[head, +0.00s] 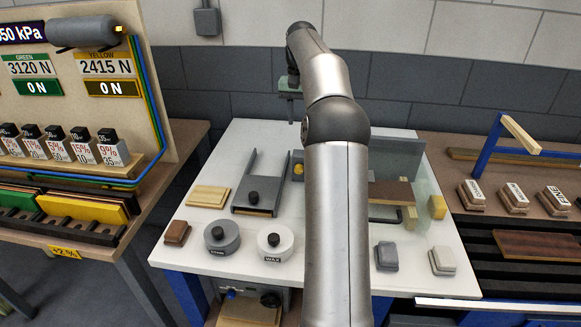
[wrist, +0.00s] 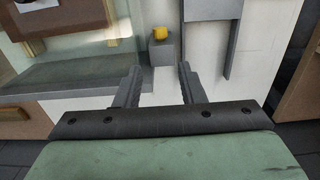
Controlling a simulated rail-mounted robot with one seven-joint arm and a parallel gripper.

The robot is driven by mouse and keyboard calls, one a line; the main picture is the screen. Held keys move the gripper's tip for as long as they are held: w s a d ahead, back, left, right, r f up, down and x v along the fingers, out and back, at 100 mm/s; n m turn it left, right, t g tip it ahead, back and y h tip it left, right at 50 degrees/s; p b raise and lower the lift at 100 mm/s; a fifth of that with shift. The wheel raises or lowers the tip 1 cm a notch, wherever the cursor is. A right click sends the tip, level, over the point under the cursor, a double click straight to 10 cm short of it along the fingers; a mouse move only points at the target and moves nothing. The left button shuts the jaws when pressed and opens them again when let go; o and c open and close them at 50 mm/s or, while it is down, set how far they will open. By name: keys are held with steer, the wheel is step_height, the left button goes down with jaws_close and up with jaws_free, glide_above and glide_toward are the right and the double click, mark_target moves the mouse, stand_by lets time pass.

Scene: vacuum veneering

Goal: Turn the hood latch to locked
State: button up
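The clear hood with a grey back wall (head: 398,158) stands on the white table, partly hidden by my arm in the head view. Wooden pieces show inside it, and it fills the left of the wrist view (wrist: 90,75). A small yellow piece (wrist: 160,34) on a grey block (wrist: 161,52) sits beside the hood; it looks like the latch, but I cannot tell its turn position. It also shows in the head view (head: 298,169). My gripper (wrist: 157,75) is open and empty, its fingers above the table and apart from the yellow piece. In the head view it is raised at the table's back.
A grey two-armed frame (head: 252,208) with a black knob stands left of the hood. Two round weights (head: 222,240) (head: 275,244) and small blocks (head: 387,257) line the front. A gauge board (head: 80,80) is left; a rack with sanding blocks (head: 513,198) is right.

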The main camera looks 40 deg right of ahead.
mark_target(299, 166)
step_height(299, 166, down, 17)
steer(key=shift+r, duration=0.1)
stand_by(0.3)
steer(key=c, duration=0.7)
